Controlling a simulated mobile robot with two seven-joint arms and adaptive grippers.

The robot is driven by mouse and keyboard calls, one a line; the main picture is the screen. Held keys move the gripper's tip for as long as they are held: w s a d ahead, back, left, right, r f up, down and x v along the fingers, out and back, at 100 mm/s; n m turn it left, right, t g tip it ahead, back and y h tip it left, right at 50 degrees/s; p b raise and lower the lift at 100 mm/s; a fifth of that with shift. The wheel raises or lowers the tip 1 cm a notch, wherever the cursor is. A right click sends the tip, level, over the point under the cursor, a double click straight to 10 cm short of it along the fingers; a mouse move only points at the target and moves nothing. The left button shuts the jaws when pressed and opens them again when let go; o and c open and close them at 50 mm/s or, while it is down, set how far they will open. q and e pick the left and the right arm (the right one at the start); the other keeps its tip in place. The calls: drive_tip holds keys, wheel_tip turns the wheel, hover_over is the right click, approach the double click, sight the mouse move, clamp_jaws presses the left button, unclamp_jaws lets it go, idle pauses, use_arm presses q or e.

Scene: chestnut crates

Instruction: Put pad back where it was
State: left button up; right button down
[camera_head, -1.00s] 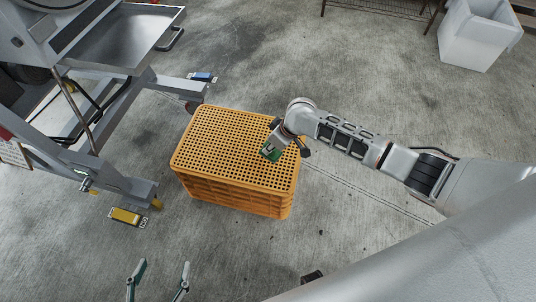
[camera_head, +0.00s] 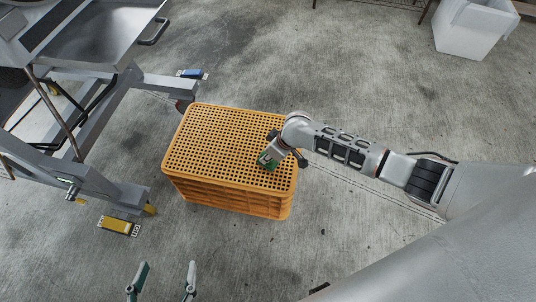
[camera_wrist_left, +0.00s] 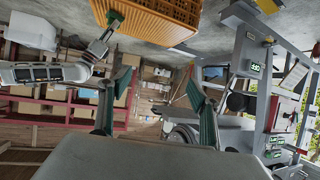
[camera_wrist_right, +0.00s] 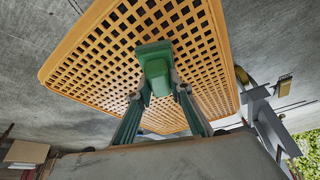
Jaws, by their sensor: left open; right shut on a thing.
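A green pad (camera_wrist_right: 155,66) is held between the fingertips of my right gripper (camera_wrist_right: 162,90), over the perforated top of an orange crate (camera_wrist_right: 95,75). In the head view the right gripper (camera_head: 270,158) is at the right part of the crate (camera_head: 205,140), with green showing at its tip. Whether the pad touches the crate top I cannot tell. My left gripper (camera_head: 161,280) is open and empty at the bottom of the head view, apart from the crate. Its spread fingers also show in the left wrist view (camera_wrist_left: 157,85).
A grey metal cart frame (camera_head: 95,110) stands left of the crate. A yellow label (camera_head: 119,226) and a blue one (camera_head: 192,74) are near its feet. A white bin (camera_head: 472,30) stands at the back right.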

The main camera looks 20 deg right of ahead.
drive_tip(key=shift+f, duration=0.25)
drive_tip(key=c, duration=1.8)
unclamp_jaws()
drive_tip(key=shift+r, duration=0.1)
